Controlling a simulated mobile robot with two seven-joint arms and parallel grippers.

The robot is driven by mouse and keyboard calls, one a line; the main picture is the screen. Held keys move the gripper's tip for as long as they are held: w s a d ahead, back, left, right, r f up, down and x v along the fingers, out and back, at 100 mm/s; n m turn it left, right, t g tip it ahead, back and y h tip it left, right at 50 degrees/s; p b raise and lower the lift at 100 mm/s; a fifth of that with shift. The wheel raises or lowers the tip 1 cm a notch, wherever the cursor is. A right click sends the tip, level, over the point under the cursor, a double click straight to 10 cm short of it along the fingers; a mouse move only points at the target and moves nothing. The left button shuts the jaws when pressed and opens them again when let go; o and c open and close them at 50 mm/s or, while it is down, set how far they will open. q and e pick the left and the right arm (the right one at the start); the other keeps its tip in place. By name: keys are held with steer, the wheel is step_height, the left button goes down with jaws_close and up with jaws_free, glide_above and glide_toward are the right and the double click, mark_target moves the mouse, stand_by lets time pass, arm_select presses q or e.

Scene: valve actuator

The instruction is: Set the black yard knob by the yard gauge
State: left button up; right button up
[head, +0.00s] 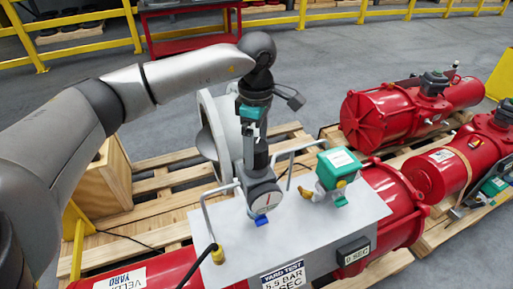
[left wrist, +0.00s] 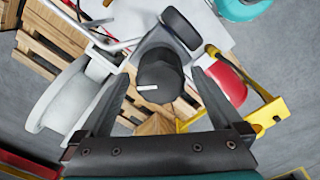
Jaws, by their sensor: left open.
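The black yard knob (head: 261,155) stands upright above the round yard gauge (head: 265,198) on the grey panel. The gauge has a white face with a blue mark low on it; its reading is too small to tell. In the left wrist view the knob (left wrist: 160,78) shows from above, with a white line pointing left. My left gripper (head: 252,148) points down at the knob. Its open fingers lie on either side of the knob, with visible gaps in the left wrist view. My right gripper is out of view.
A "YARD TEST 5.5 BAR" sign (head: 283,275) and a black "0 SEC" display (head: 353,250) are on the panel front. A green-capped unit (head: 338,165) and bent metal handles stand near the gauge. Red actuators (head: 395,115) lie on pallets at right.

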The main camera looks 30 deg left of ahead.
mark_target(256, 144)
arm_select(q)
step_height(256, 144, up, 14)
steer(key=p, duration=0.1)
steer(key=shift+f, duration=0.15)
stand_by(0.5)
